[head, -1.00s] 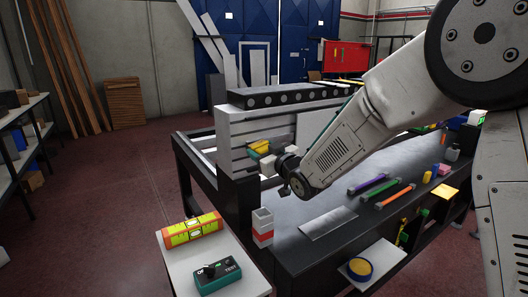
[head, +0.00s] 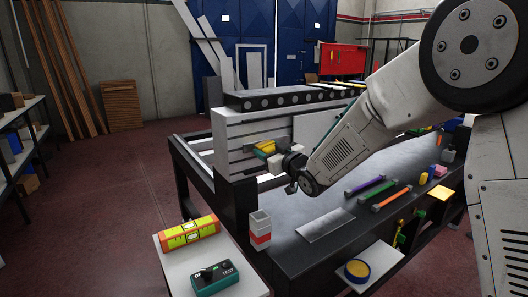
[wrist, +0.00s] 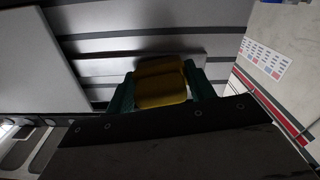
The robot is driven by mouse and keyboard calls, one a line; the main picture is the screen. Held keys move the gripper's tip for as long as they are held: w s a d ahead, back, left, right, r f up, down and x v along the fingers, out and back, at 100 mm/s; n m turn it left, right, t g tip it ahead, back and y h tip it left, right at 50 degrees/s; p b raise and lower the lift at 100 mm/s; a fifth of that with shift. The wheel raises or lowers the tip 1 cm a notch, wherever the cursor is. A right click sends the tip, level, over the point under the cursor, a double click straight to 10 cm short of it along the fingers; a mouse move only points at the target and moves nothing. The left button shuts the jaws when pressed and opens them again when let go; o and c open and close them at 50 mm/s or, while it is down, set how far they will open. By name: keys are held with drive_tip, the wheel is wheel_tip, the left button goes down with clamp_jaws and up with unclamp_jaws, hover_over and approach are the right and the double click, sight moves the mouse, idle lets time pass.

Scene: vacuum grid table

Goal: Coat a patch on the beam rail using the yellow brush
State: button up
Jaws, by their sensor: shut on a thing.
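My gripper (head: 268,149) is shut on the yellow brush (head: 266,146), in front of the pale slatted side of the beam rail (head: 234,134). In the wrist view the brush's yellow handle (wrist: 160,84) sits between the green fingers of my gripper (wrist: 160,78). The slatted grey face of the beam rail (wrist: 150,20) fills the background there. A wide grey piece lies just beyond the handle, in front of the slats; I cannot tell whether it is part of the brush. Whether the brush touches the rail is not clear.
A dark bar with round holes (head: 285,96) lies along the top. A pale panel (wrist: 38,62) stands left of the brush in the wrist view. Coloured bars and a metal sheet (head: 325,224) lie on the dark tabletop. A spirit level (head: 190,233) and green tester (head: 214,277) sit nearby.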

drive_tip(key=shift+w+d, duration=2.1)
drive_tip(key=shift+d, duration=0.8)
drive_tip(key=shift+s+a, duration=1)
drive_tip(key=shift+a, duration=0.5)
drive_tip(key=shift+s+a, duration=1)
drive_tip(key=shift+a, duration=0.5)
drive_tip(key=shift+s+a, duration=1)
drive_tip(key=shift+a, duration=0.5)
drive_tip(key=shift+v, duration=3)
drive_tip(key=v, duration=0.3)
